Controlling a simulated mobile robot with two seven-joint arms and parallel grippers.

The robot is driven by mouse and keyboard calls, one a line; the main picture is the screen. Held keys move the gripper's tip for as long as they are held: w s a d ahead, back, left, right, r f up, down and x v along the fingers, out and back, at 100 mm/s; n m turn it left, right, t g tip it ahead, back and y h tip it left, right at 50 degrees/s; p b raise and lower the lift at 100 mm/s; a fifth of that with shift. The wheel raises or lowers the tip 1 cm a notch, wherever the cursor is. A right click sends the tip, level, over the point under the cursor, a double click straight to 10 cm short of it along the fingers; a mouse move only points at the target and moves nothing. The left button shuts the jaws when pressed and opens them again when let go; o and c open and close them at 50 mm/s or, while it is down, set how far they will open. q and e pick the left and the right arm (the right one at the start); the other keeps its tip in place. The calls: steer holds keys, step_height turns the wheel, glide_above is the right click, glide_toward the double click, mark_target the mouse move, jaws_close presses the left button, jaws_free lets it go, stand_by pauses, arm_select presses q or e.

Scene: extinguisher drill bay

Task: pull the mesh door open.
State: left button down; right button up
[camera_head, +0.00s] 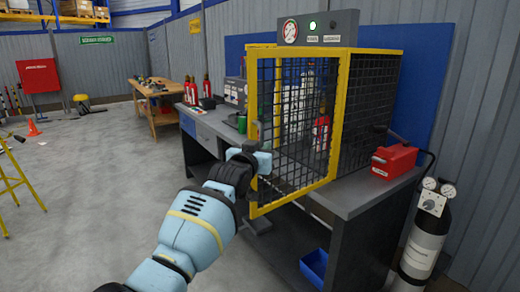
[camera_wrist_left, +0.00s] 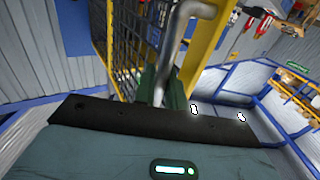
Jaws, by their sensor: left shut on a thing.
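The mesh door (camera_head: 292,125) has a yellow frame and dark wire mesh. It stands on the front of a cage on the bench and appears swung partly out, its left edge nearer me and beyond the bench's front edge. My left gripper (camera_head: 258,160) is at the door's left edge, shut on the grey bar handle (camera_wrist_left: 172,50). In the left wrist view the handle rises from between the jaws, with the yellow frame (camera_wrist_left: 203,48) close behind. My right gripper is not in view.
A red extinguisher (camera_head: 321,130) shows through the mesh. A red toolbox (camera_head: 394,161) sits on the bench right of the cage, and a grey cylinder with gauges (camera_head: 424,240) stands at the lower right. A blue bin (camera_head: 314,267) is under the bench. Floor to the left is mostly clear.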

arm_select(q)
steer(key=shift+r, duration=0.15)
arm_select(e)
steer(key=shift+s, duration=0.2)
arm_select(q)
steer(key=c, duration=1.6)
jaws_free()
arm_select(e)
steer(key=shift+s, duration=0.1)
arm_select(q)
steer(key=shift+o, duration=0.2)
